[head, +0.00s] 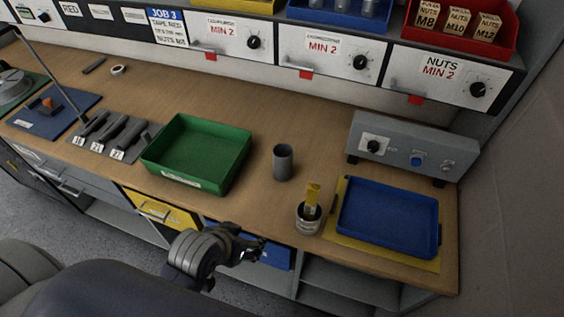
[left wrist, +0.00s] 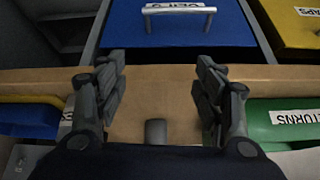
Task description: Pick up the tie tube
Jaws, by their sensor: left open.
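The tie tube appears to be the plain grey upright cylinder (head: 283,163) on the bench, between the green tray and the can. In the left wrist view, a grey cylinder (left wrist: 155,132) shows between and beyond the fingers, partly cut off by the gripper body. My left gripper (head: 256,250) is in front of the bench's front edge, apart from the tube. In the left wrist view the gripper (left wrist: 160,88) has its two fingers wide apart with nothing between them. My right gripper is not in view.
A green tray (head: 160,169) stands left of the tube. A can (head: 308,222) with a yellow piece in it stands right and nearer the front edge. A blue tray (head: 390,247) lies on a yellow mat. A grey control box (head: 440,153) stands behind. Bench behind the tube is clear.

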